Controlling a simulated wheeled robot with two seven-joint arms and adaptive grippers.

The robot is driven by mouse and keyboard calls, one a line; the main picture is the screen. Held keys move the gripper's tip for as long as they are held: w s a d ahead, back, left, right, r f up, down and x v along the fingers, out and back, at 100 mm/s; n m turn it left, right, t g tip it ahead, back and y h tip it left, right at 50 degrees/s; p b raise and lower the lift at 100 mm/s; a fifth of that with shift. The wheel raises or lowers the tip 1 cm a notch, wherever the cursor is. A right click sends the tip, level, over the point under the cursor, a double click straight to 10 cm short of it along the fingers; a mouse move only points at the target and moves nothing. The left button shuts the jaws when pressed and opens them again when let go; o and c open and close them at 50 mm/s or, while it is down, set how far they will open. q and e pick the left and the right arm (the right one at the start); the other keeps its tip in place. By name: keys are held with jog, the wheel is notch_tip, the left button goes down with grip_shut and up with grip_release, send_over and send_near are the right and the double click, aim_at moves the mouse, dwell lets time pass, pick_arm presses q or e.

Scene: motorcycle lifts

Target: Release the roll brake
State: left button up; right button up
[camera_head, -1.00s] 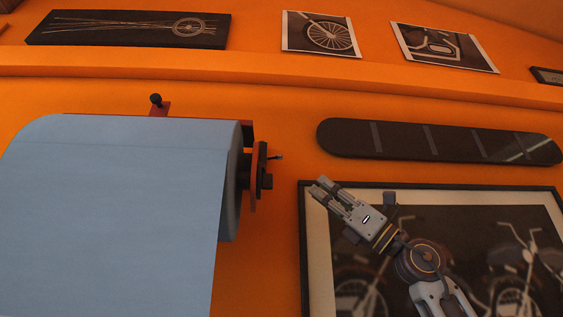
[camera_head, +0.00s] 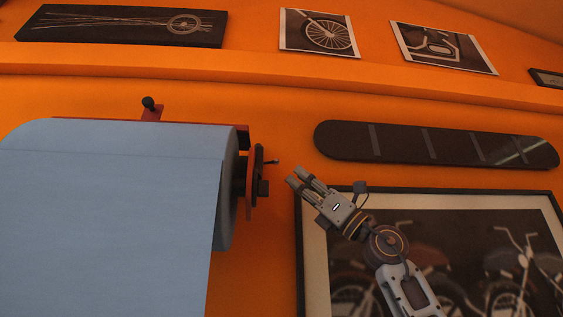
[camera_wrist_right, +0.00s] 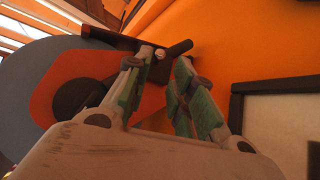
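A large blue paper roll (camera_head: 110,215) hangs on a red wall holder with a dark hub at its right end. A small dark lever (camera_head: 271,162) sticks out from the holder's right end plate (camera_head: 251,200). A black knob (camera_head: 148,103) stands on a red bracket above the roll. I cannot tell for certain which one is the brake. My right gripper (camera_head: 297,174) is open and empty, just right of and below the small lever. In the right wrist view the dark lever (camera_wrist_right: 181,48) shows beyond the gap between my fingertips (camera_wrist_right: 165,58), apparently apart from them. My left gripper is out of view.
A framed motorcycle picture (camera_head: 312,235) hangs on the orange wall behind my right arm. A long dark rounded board (camera_head: 400,145) hangs above it. Pictures stand on the ledge (camera_head: 230,68) higher up. Bare wall lies between roll and frame.

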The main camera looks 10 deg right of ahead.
aim_at(279, 163)
jog(key=shift+p+x, duration=1.45)
jog(key=shift+x, duration=2.15)
grip_shut()
